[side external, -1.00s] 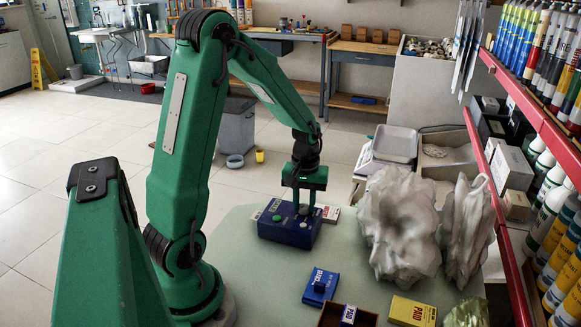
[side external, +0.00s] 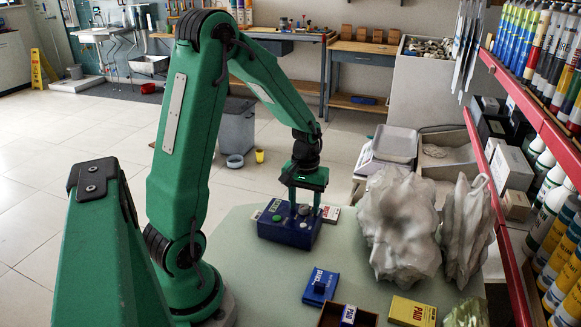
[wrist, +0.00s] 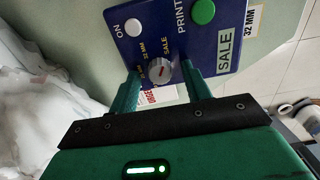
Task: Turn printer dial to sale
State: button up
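The printer is a dark blue box (side external: 290,233) on the pale green bench top; it also shows in the wrist view (wrist: 160,18). Its grey dial (wrist: 157,71) carries a short red mark and sits below printed labels, including SALE and 32 MM. I cannot tell for sure which label the mark points to. My gripper (wrist: 160,68) is pointed down over the dial (side external: 304,210). Its two green fingers stand apart, one on each side of the dial, with gaps visible. A white ON button (wrist: 133,27) and a green PRINT button (wrist: 203,12) are on the same face.
A SALE plate is on the printer. Labels lie beside it. A blue stamp pad (side external: 320,287), a yellow box (side external: 411,311) and a brown tray (side external: 330,316) lie nearer on the bench. Large crumpled white shapes (side external: 398,225) stand to the right.

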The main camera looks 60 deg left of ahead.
aim_at(305, 208)
jog(key=shift+r, duration=3.9)
jog(key=s+d+r+m+t, duration=0.2)
jog(key=s+d+r+m, duration=0.2)
jog(key=d, duration=0.3)
jog(key=s+d+r+m+t, duration=0.3)
jog(key=s+d+r, duration=0.3)
jog(key=d, duration=0.2)
jog(key=shift+s+d+r+m+t, duration=0.2)
jog(key=shift+s+m+t, duration=0.15)
jog(key=shift+m, duration=0.55)
jog(key=shift+c, duration=0.5)
